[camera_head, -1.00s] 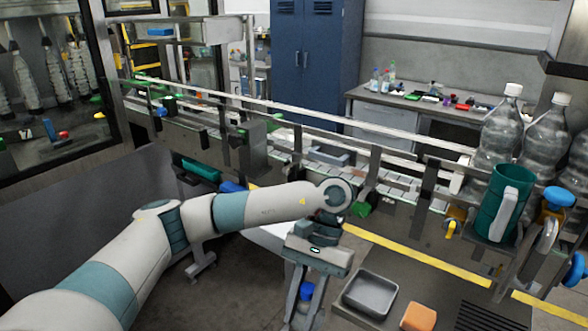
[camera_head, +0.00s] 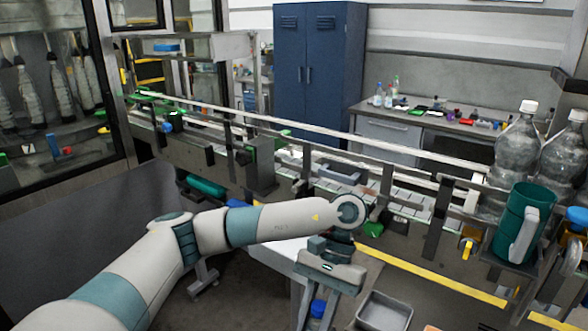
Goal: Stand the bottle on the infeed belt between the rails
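My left gripper (camera_head: 319,304) points down in front of the conveyor, near the bottom edge of the picture. A small blue-capped bottle (camera_head: 319,308) sits between its fingers, which appear to touch it on both sides. Only the blue top of this bottle shows; the rest is hidden by the fingers and the picture edge. The infeed belt (camera_head: 405,198) with its pale slats runs across behind the gripper. Its long rails (camera_head: 330,126) run from the left back to the right. The gripper is apart from the belt, on its near side. My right gripper is out of view.
Large clear bottles (camera_head: 514,150) with white caps stand at the right, behind a green jug (camera_head: 522,222). A grey tray (camera_head: 385,312) lies at the bottom right of the gripper. Posts (camera_head: 437,218) rise along the belt's near side. The visible slats behind the gripper look mostly clear.

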